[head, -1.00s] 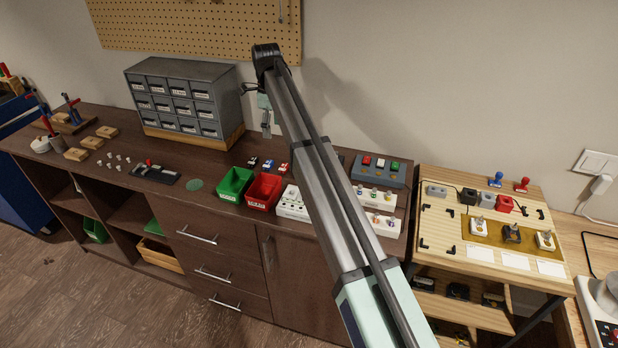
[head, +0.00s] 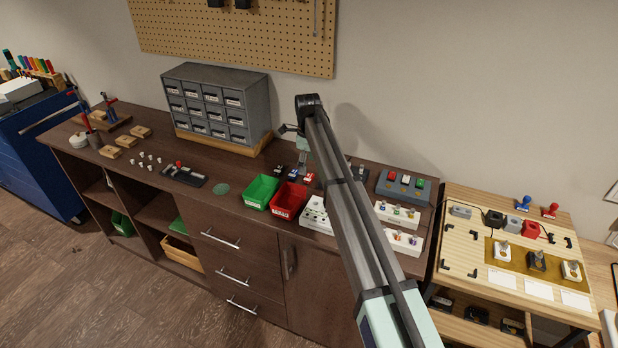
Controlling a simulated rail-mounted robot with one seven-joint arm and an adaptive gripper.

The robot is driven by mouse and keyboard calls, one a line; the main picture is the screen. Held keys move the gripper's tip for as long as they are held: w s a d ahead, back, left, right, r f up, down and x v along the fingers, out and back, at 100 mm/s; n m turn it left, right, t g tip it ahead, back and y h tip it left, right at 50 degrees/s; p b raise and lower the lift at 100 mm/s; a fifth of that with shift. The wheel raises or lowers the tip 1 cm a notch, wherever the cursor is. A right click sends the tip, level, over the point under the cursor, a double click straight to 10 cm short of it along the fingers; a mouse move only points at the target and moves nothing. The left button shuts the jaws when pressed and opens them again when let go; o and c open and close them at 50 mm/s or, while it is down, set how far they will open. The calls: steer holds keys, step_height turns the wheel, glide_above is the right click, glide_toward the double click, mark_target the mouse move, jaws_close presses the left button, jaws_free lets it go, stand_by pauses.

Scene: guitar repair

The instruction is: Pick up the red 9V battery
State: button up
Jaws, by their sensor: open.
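A small red block with a pale top, which looks like the red 9V battery (head: 308,178), stands on the dark brown workbench behind the red bin. It is the rightmost of a short row with a blue one (head: 294,175) and a black one (head: 279,169). My gripper (head: 303,169) is open and points down just above and behind this row, close to the red and blue blocks. It is small in the picture and partly hidden by my arm, so I cannot tell whether a finger touches anything.
A green bin (head: 260,191) and a red bin (head: 289,200) stand in front of the row. The grey drawer cabinet (head: 217,104) is behind left. A white tray (head: 317,214) and a blue-grey block (head: 404,187) lie right. My arm covers part of the bench.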

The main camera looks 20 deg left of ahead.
mark_target(309, 177)
steer(key=shift+w+d+f+p, duration=0.1)
steer(key=shift+f+p, duration=0.5)
steer(key=shift+f, duration=0.75)
steer(key=shift+d+f+p, duration=0.1)
steer(key=shift+f+p, duration=0.45)
steer(key=shift+f, duration=0.75)
steer(key=c, duration=1.1)
